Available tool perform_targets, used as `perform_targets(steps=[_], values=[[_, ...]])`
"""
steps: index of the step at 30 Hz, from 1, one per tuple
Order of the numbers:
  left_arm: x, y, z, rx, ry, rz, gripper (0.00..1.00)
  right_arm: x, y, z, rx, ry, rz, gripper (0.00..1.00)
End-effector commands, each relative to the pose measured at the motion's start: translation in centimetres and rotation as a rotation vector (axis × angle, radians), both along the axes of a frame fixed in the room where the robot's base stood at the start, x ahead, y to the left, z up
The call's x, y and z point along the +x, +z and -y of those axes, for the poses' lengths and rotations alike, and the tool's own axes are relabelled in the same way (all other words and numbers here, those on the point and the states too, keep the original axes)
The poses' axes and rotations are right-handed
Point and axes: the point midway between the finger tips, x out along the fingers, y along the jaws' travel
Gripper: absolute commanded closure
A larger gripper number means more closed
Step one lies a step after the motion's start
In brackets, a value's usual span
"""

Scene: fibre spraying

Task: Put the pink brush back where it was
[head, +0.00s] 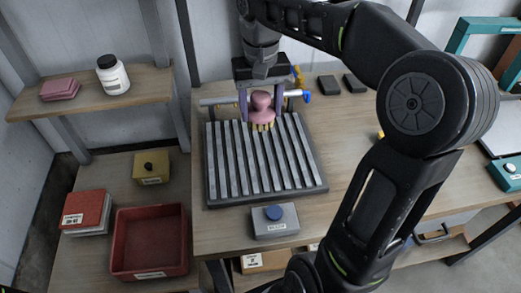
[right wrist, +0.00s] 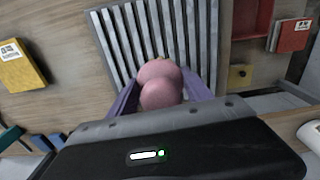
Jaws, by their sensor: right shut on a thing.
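The pink brush (head: 262,106) has a rounded knob handle and tan bristles pointing down. My right gripper (head: 261,100) is shut on it, with purple fingers on either side of the handle. The brush is upright at the back part of the grey slatted panel (head: 225,165); I cannot tell whether its bristles touch the slats. My left gripper is not in view.
A grey box with a blue knob (head: 275,221) stands in front of the panel. A silver tool with a blue end (head: 294,93) lies behind the brush. Two dark blocks (head: 328,84) lie at the back. A red bin (head: 148,240) and yellow box (head: 151,168) are on the left.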

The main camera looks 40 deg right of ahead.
Motion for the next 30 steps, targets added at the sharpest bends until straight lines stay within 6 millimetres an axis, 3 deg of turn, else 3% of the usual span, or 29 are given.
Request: perform_targets(steps=[5, 12, 23, 30], values=[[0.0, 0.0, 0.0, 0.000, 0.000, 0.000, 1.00, 0.0, -1.8, 0.0, 0.001, 0.001, -0.004, 0.80], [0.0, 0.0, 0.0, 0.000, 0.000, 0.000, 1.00, 0.0, -5.8, 0.0, 0.001, 0.000, -0.003, 0.80], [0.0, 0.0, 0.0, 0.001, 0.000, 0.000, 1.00, 0.1, -6.4, 0.0, 0.000, 0.001, 0.000, 0.80], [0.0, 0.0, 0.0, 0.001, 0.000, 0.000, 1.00, 0.0, -9.2, 0.0, 0.000, 0.002, -0.003, 0.80]])
